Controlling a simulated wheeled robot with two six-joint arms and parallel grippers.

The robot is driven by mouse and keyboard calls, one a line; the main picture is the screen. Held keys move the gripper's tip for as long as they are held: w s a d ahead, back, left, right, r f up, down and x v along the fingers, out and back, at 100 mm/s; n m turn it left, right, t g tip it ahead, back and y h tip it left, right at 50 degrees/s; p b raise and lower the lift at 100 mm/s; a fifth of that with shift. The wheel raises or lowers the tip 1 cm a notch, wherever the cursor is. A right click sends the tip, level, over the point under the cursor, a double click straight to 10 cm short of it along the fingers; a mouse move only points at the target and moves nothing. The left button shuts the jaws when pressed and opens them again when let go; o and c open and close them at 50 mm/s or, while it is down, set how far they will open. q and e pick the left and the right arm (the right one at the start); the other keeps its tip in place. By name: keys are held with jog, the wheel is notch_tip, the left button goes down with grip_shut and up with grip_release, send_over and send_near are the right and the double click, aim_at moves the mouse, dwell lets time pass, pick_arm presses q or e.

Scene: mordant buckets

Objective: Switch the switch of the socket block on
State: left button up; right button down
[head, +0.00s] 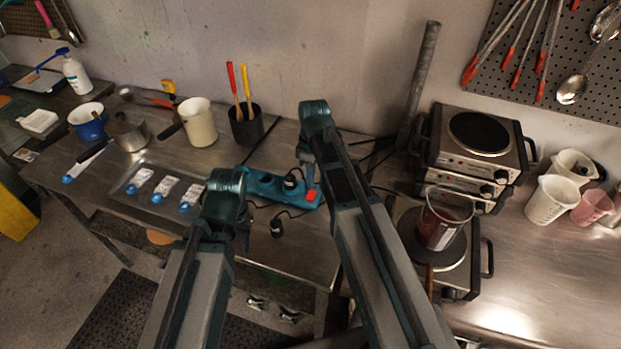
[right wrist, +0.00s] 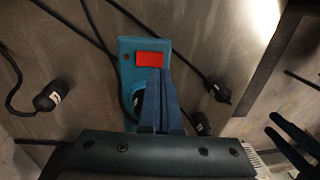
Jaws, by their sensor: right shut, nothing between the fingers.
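The socket block (head: 262,184) is a blue strip lying on the steel table, with plugs and black cables at it. Its red switch (head: 311,196) is at the right end, and the switch also shows in the right wrist view (right wrist: 150,59). My right gripper (head: 309,182) points down over that end. In the right wrist view its blue fingers (right wrist: 160,72) are shut with nothing between them, tips close to the switch's edge. I cannot tell whether they touch it. My left gripper (head: 243,240) hangs near the table's front edge, left of the block, its fingers partly hidden.
Loose plugs (head: 277,226) and cables lie around the block. Stacked hot plates (head: 478,150) and a beaker of red liquid (head: 440,225) stand to the right. A black pot of tools (head: 246,127) and a cream jug (head: 198,123) stand behind left.

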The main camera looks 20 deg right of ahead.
aim_at(309, 198)
jog(key=f+b, duration=0.3)
jog(key=f, duration=0.1)
jog(key=shift+s+a+f+b, duration=0.15)
jog(key=shift+s+f+b, duration=0.05)
jog(key=shift+f+b, duration=0.15)
jog(key=shift+s+f, duration=0.15)
jog(key=shift+w+d+r, duration=0.25)
jog(key=shift+w+d, duration=0.15)
jog(key=shift+w, duration=0.3)
jog(key=shift+r+p, duration=0.15)
jog(key=shift+p, duration=0.15)
